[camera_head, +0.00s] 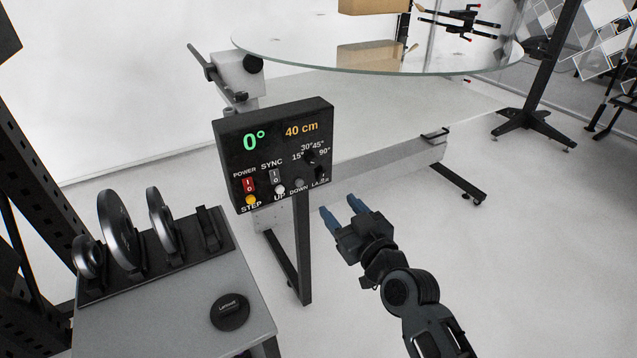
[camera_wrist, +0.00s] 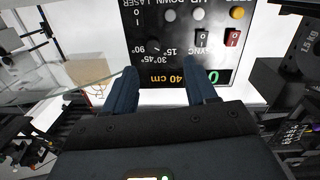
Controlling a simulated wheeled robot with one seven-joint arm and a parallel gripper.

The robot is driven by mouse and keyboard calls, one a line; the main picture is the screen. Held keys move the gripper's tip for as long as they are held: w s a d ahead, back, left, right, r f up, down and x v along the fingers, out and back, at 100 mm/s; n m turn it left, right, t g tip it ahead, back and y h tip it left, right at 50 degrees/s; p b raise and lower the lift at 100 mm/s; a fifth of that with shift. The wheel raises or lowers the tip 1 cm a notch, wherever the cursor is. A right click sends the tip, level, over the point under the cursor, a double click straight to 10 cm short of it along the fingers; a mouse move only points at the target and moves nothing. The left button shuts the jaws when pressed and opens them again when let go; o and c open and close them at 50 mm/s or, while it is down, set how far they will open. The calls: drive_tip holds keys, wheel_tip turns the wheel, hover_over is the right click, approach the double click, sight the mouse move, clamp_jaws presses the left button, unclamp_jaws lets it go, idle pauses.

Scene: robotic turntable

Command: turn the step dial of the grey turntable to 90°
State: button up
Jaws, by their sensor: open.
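The black control box (camera_head: 268,114) of the grey turntable (camera_head: 390,155) faces me and reads 0° in green and 40 cm in orange. The small dark step dial (camera_head: 311,159) sits at its right, ringed by the labels 15°, 30°, 45° and 90°. Where its pointer stands is too small to tell. My gripper (camera_head: 340,207) is open and empty, below and right of the box, with its two blue fingers towards it. In the wrist view the panel is upside down, and the dial (camera_wrist: 154,46) shows between and beyond the fingertips (camera_wrist: 161,66).
A red power switch (camera_head: 249,185), a sync switch and several round buttons share the panel. A grey cabinet (camera_head: 150,320) with discs stands at left.

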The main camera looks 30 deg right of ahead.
drive_tip(key=b, duration=0.1)
approach(315, 164)
drive_tip(key=shift+n+t, duration=0.3)
drive_tip(key=w, duration=0.8)
drive_tip(key=shift+w+d+f, duration=0.15)
drive_tip(key=shift+d+f, duration=0.1)
drive_tip(key=shift+d, duration=0.05)
drive_tip(key=c, duration=1.1)
drive_tip(key=shift+o, duration=0.2)
